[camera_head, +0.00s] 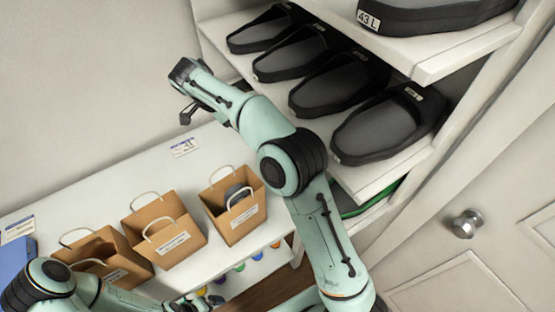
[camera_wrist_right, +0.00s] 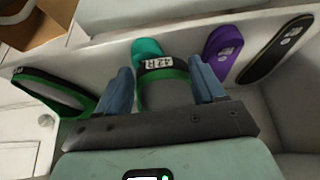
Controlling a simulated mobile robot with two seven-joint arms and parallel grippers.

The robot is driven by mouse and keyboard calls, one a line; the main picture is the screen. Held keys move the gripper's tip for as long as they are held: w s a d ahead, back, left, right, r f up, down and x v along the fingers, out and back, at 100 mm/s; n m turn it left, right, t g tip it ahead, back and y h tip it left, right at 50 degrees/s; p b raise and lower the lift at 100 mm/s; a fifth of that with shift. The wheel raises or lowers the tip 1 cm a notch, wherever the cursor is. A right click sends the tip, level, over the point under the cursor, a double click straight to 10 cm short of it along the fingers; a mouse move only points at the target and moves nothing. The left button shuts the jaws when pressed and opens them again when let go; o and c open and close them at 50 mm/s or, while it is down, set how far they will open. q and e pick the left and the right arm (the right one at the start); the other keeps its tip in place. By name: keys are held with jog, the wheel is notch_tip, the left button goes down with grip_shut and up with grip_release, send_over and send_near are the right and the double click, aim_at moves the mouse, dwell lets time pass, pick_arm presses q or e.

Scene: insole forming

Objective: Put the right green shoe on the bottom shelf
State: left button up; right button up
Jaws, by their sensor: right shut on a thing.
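In the right wrist view my right gripper (camera_wrist_right: 163,74) has its two blue fingers on either side of a grey and green shoe (camera_wrist_right: 166,94) and is shut on it. The shoe carries a white label that reads about 42 R. A pale shelf board lies close below it. In the head view the bottom shelf (camera_head: 362,187) is partly hidden by my right arm, and a green shoe edge (camera_head: 378,203) shows there. I cannot make out the right fingers in the head view. My left gripper (camera_head: 192,303) is at the bottom edge, its fingers unclear.
Another green-edged dark shoe (camera_wrist_right: 58,95) lies left in the wrist view. A teal shoe (camera_wrist_right: 147,48), a purple shoe (camera_wrist_right: 223,52) and a yellow-edged black one (camera_wrist_right: 276,47) are nearby. Paper bags (camera_head: 175,238) stand on the white table (camera_head: 100,190). Black shoes (camera_head: 388,122) fill the shelf above.

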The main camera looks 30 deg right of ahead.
jog(key=s+d+b, duration=0.2)
jog(key=s, duration=0.4)
jog(key=shift+s+d+f, duration=0.2)
jog(key=shift+f, duration=0.25)
jog(key=s, duration=0.2)
jog(key=s+d+b, duration=0.1)
jog(key=s, duration=0.1)
jog(key=s+d, duration=0.1)
jog(key=s, duration=0.2)
jog(key=shift+d+r, duration=0.25)
jog(key=shift+f+b, duration=0.4)
jog(key=shift+f, duration=3.05)
jog(key=o, duration=1.6)
pick_arm(q)
jog(key=s+f, duration=0.5)
jog(key=shift+s+f+g, duration=0.2)
jog(key=shift+s+g, duration=0.05)
jog(key=shift+g, duration=0.15)
pick_arm(e)
jog(key=shift+r, duration=0.1)
pick_arm(q)
jog(key=shift+w+r+p, duration=0.6)
jog(key=shift+w+r, duration=0.1)
jog(key=shift+r, duration=0.1)
pick_arm(e)
jog(key=v, duration=1.2)
